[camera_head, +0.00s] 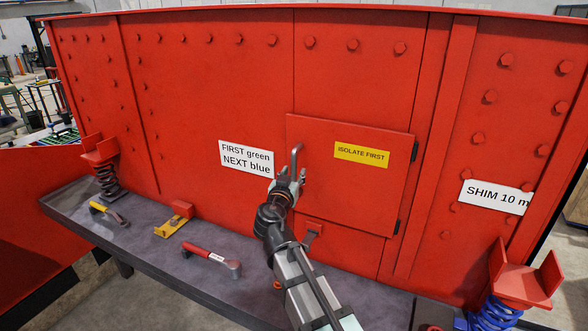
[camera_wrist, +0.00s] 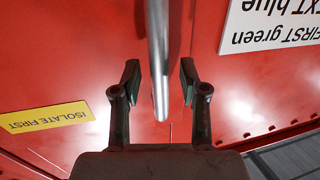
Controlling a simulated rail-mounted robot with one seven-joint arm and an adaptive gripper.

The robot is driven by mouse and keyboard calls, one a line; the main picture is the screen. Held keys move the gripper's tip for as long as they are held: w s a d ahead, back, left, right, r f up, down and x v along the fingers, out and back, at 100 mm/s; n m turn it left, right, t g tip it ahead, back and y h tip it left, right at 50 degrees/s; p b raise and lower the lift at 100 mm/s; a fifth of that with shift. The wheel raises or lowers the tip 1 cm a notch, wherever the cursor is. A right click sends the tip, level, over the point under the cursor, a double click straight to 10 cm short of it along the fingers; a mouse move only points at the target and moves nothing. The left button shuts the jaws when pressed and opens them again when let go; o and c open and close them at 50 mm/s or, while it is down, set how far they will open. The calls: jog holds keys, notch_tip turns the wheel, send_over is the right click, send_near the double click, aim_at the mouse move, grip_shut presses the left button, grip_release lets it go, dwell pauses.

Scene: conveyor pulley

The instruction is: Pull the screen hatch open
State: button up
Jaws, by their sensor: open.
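The screen hatch (camera_head: 350,205) is a square red panel with a yellow "ISOLATE FIRST" label (camera_head: 362,154). It looks shut, flush with the red wall, with dark hinges on its right edge. A grey metal bar handle (camera_head: 297,155) stands near its left edge. My gripper (camera_head: 291,176) is at the handle's lower part. In the wrist view the handle (camera_wrist: 158,60) runs between the two open fingers of my gripper (camera_wrist: 159,82), with a gap on each side. My gripper hides part of the handle's lower end in the head view.
A dark bench (camera_head: 150,220) runs below the wall. On it lie a red-handled hammer (camera_head: 210,259), a yellow-handled hammer (camera_head: 108,213) and a yellow block (camera_head: 174,226). Springs stand at left (camera_head: 108,180) and right (camera_head: 497,314). A white sign (camera_head: 246,158) is left of the hatch.

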jog(key=shift+w+d, duration=0.1)
jog(key=shift+w, duration=0.4)
grip_shut()
jog(key=shift+s, duration=0.1)
